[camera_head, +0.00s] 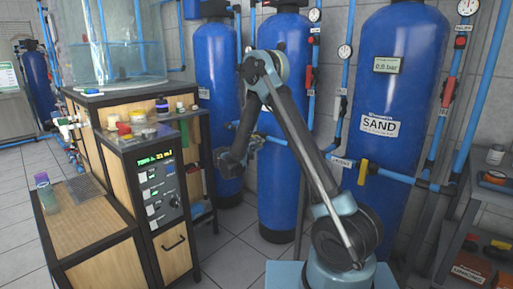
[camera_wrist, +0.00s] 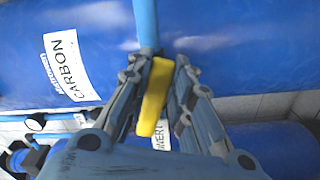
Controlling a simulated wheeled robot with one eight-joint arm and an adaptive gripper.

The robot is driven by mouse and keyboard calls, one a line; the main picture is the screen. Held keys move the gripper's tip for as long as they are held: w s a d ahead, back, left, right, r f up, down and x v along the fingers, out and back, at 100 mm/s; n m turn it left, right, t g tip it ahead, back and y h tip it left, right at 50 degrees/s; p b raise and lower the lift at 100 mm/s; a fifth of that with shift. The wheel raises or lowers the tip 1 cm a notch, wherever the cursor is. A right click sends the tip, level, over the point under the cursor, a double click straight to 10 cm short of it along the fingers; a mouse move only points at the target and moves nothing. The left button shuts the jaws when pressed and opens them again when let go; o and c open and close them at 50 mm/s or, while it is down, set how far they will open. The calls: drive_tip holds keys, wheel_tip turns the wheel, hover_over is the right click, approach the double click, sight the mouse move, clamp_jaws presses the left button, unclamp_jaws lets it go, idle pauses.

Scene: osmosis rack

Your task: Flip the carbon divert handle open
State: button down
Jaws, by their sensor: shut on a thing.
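The yellow handle (camera_wrist: 155,97) stands between the two fingers of my gripper (camera_wrist: 159,68) in the wrist view. The fingers are shut on it, one along each side, and it lies slightly tilted. A blue pipe (camera_wrist: 146,25) runs up from beyond the fingertips. The blue tank with the white CARBON label (camera_wrist: 65,66) lies behind. A white label (camera_wrist: 161,136) below the handle is partly hidden by the handle and gripper. In the head view my gripper (camera_head: 232,160) is near the blue tanks, left of my arm; the held handle cannot be made out there.
The SAND tank (camera_head: 400,100) stands at right, with another yellow handle (camera_head: 363,172) on its pipework. A wood-panelled cabinet (camera_head: 150,200) with a display stands left of my gripper. A shelf (camera_head: 480,210) is at far right. Tiled floor (camera_head: 230,255) shows between cabinet and my base.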

drive_tip(key=shift+a+r+n, duration=0.1)
drive_tip(key=shift+r+n, duration=0.2)
drive_tip(key=shift+n, duration=0.6)
drive_tip(key=shift+r+n, duration=0.25)
drive_tip(key=shift+n, duration=0.65)
drive_tip(key=c, duration=1.4)
unclamp_jaws()
drive_tip(key=v, duration=1.1)
drive_tip(key=shift+s+a, duration=0.25)
drive_tip(key=shift+s, duration=0.1)
